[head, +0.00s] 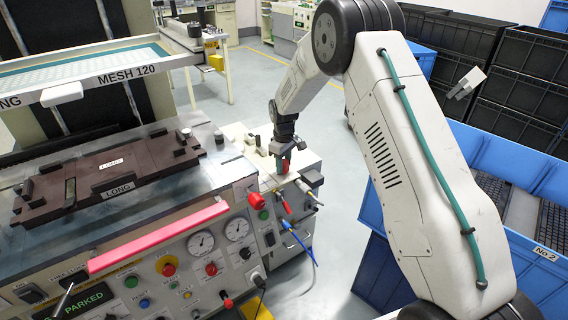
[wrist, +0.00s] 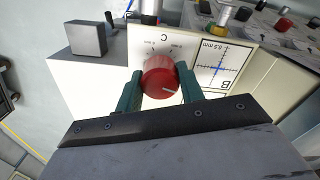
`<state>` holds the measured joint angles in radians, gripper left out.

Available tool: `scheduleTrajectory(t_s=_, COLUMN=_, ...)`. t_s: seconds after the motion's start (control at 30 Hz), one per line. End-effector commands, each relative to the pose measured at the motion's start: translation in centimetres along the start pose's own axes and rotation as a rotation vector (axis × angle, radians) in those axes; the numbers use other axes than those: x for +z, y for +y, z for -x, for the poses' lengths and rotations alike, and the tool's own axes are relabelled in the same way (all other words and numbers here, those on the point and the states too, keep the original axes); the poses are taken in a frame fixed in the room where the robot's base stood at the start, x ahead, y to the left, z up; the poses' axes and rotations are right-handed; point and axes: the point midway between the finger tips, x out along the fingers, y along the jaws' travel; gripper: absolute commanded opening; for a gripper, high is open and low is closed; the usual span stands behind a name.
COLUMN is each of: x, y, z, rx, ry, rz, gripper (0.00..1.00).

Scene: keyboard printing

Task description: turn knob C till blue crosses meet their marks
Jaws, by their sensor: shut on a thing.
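Knob C (wrist: 160,78) is red with a pale pointer line, on a cream panel marked with a small scale and the letter C. In the head view knob C (head: 283,166) shows as a small red spot at the side of the press. My gripper (wrist: 161,92) is shut on it, one green finger on each side. To the right in the wrist view is a white card (wrist: 222,66) marked B and 0.5 mm, with a blue cross (wrist: 217,69) near its middle. The cross's exact offset from its mark is too small to tell. Other crosses are not visible.
A grey block (wrist: 87,39) stands left of knob C in the wrist view. The press front panel (head: 185,262) carries gauges, buttons and a red bar. Blue crates (head: 490,150) stand at the right. A brown LONG fixture (head: 105,175) lies on the press bed.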

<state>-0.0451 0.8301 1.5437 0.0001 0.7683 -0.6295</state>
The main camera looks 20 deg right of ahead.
Motion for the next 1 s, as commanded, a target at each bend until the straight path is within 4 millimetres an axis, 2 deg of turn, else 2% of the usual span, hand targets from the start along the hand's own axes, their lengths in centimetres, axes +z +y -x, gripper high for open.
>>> scheduleTrajectory(t_s=0.17, x=-0.1, y=0.1, z=0.1, rx=0.002, ry=0.003, rz=-0.001, gripper=0.15)
scheduleTrajectory(t_s=0.2, x=-0.1, y=0.1, z=0.1, rx=0.002, ry=0.003, rz=-0.001, gripper=0.44)
scheduleTrajectory(t_s=0.27, x=-0.1, y=0.1, z=0.1, rx=0.002, ry=0.003, rz=-0.001, gripper=0.60)
scheduleTrajectory(t_s=0.53, x=-0.1, y=0.0, z=0.1, rx=0.001, ry=0.001, rz=-0.001, gripper=0.60)
scheduleTrajectory(t_s=0.63, x=-0.1, y=0.0, z=0.7, rx=0.002, ry=0.002, rz=-0.001, gripper=0.60)
scheduleTrajectory(t_s=1.0, x=-0.1, y=0.1, z=6.5, rx=0.002, ry=0.003, rz=-0.001, gripper=0.60)
